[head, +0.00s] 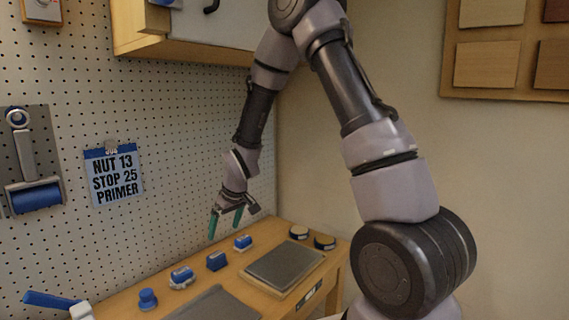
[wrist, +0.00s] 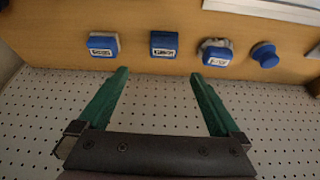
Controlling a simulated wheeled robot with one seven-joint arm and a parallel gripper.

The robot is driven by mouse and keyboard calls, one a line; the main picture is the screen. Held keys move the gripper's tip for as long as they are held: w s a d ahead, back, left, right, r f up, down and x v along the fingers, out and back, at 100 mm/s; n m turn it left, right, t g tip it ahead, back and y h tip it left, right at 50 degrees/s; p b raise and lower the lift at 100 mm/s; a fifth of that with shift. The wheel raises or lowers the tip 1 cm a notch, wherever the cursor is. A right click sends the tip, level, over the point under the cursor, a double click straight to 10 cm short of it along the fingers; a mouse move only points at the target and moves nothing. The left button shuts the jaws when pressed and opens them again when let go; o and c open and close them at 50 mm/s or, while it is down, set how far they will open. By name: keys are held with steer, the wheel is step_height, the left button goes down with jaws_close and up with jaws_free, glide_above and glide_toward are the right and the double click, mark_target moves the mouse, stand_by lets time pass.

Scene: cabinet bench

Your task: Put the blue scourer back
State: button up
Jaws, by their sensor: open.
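Several small blue items stand in a row on the wooden bench along the pegboard. They are a blue block with white sides (head: 243,242), a plain blue block (head: 216,260), a blue-topped item with a grey-white base (head: 181,277) and a round blue knob-like item (head: 148,298). Three carry labels too small to read, so I cannot tell which is the scourer. The wrist view shows the white-sided block (wrist: 103,45), plain block (wrist: 164,44), grey-based item (wrist: 215,52) and round item (wrist: 264,54). My gripper (head: 226,221) is open and empty, above the row; its green fingers (wrist: 158,73) touch nothing.
A grey mat or plate (head: 284,266) lies on the bench, with two round tins (head: 312,237) behind it. A wall cabinet (head: 190,38) hangs above. The pegboard (head: 120,232) holds a sign (head: 114,175) and a blue roller (head: 36,197). A blue-handled tool (head: 50,299) is at lower left.

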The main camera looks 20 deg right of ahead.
steer(key=s+d+r+m+t, duration=0.1)
steer(key=s+d+r+m, duration=0.1)
steer(key=d+r, duration=0.35)
steer(key=s+d+r+m, duration=0.1)
steer(key=s+d+r, duration=0.1)
steer(key=r, duration=0.6)
steer(key=s+d+r+m+t, duration=0.1)
steer(key=s+d+r+m, duration=0.15)
steer(key=r, duration=0.45)
steer(key=s+d+r+m, duration=0.2)
steer(key=s+r, duration=0.3)
steer(key=s, duration=0.3)
steer(key=s+d+r+m+t, duration=0.1)
steer(key=s+d+r+m, duration=0.2)
steer(key=s, duration=0.6)
step_height(320, 180, up, 2)
steer(key=d, duration=0.2)
steer(key=shift+s+d+h, duration=0.2)
steer(key=shift+d+h, duration=0.1)
